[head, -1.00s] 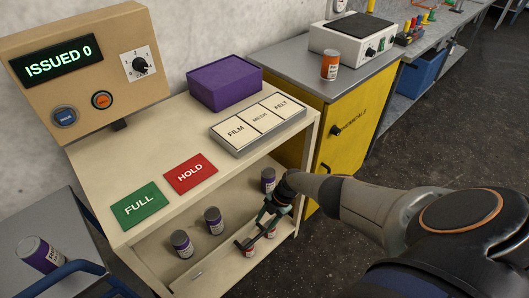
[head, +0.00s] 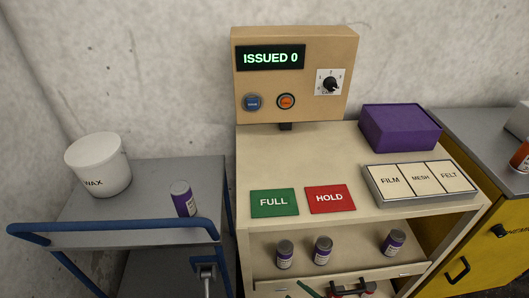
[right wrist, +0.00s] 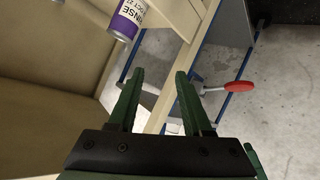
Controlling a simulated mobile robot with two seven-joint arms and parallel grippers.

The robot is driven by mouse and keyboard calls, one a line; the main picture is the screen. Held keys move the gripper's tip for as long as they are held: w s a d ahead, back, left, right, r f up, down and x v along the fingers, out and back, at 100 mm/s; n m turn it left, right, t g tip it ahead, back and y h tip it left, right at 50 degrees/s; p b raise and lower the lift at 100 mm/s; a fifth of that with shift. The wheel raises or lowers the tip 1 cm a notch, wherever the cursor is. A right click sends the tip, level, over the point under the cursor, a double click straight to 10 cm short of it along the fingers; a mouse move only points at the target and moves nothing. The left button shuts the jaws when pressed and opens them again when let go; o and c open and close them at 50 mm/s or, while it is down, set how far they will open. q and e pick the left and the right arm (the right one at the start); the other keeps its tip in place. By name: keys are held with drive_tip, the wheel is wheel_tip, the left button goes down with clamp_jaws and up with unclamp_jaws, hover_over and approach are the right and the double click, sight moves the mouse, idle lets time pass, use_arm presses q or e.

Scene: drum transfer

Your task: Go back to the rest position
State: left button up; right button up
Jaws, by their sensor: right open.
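My right gripper (right wrist: 158,92) is open with nothing between its green fingers. In the head view only part of it (head: 335,291) shows at the bottom edge, in front of the cabinet's lower shelf. Several small purple-and-white drums with grey lids are in view. Three stand on that shelf: one at left (head: 285,254), one in the middle (head: 322,250) and one at right (head: 393,243). Another drum (head: 182,198) stands on the grey side cart. My left gripper is not in view.
The beige cabinet (head: 350,145) carries a console (head: 296,75) reading ISSUED 0, green FULL and red HOLD cards, a purple box (head: 400,127) and a FILM/MESH/FELT tray (head: 420,199). A white WAX tub (head: 98,165) is on the cart (head: 145,205). A yellow cupboard (head: 490,240) stands right.

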drive_tip(key=s+d+r+m+h, duration=0.2)
drive_tip(key=s+d+r+m, duration=0.1)
drive_tip(key=s+m, duration=0.2)
drive_tip(key=s+d+r+m+h, duration=0.3)
drive_tip(key=s+d+m, duration=0.1)
drive_tip(key=s, duration=0.3)
drive_tip(key=shift+s+r+m+g, duration=0.15)
drive_tip(key=shift+r+m+g, duration=0.1)
drive_tip(key=shift+m+g, duration=0.15)
idle(0.8)
